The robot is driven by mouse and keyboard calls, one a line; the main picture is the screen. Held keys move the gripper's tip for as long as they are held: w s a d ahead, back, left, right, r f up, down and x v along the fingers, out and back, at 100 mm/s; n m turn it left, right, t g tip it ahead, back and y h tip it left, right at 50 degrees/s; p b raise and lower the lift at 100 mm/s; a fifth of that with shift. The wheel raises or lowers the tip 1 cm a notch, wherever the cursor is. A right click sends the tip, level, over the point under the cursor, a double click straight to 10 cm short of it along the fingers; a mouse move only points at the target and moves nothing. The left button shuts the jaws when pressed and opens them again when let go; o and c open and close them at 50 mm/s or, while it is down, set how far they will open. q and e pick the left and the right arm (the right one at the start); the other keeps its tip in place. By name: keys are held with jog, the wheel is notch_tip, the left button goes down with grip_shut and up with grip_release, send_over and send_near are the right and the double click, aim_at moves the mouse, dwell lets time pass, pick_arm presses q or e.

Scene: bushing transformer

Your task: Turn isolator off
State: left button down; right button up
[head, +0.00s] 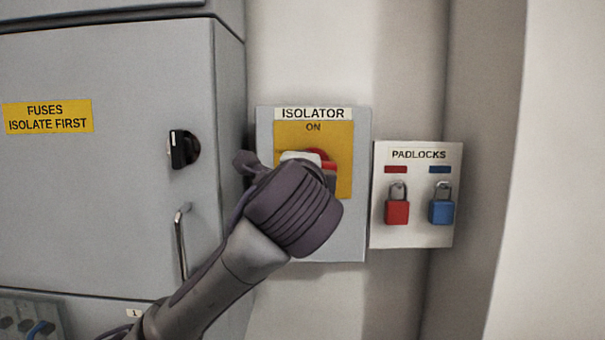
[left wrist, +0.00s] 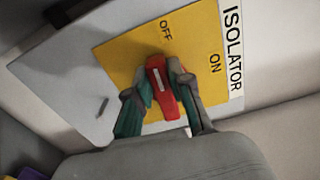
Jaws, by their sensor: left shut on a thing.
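The isolator (head: 346,240) is a grey box on the wall with a yellow plate (head: 341,178). Its red handle (left wrist: 163,92), with a white stripe, stands out from the plate in the left wrist view. My left gripper (left wrist: 162,70) is shut on the handle, with a finger on each side. The handle's striped end points roughly toward the OFF label (left wrist: 165,31), not the ON label (left wrist: 215,63). In the head view my left gripper (head: 312,161) and wrist hide most of the handle and the OFF label. My right gripper is not in view.
A padlock board (head: 379,230) with a red padlock (head: 397,211) and a blue padlock (head: 441,211) hangs right of the isolator. A grey fuse cabinet (head: 90,190) with a black knob (head: 185,149) and a metal handle (head: 181,240) stands close on the left.

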pick_arm(q)
jog(key=shift+f+n, duration=0.15)
jog(key=shift+n, duration=0.45)
jog(key=c, duration=1)
grip_release()
jog(key=shift+c, duration=0.2)
jog(key=shift+s, duration=0.1)
jog(key=s, duration=1.2)
jog(key=shift+w, duration=0.1)
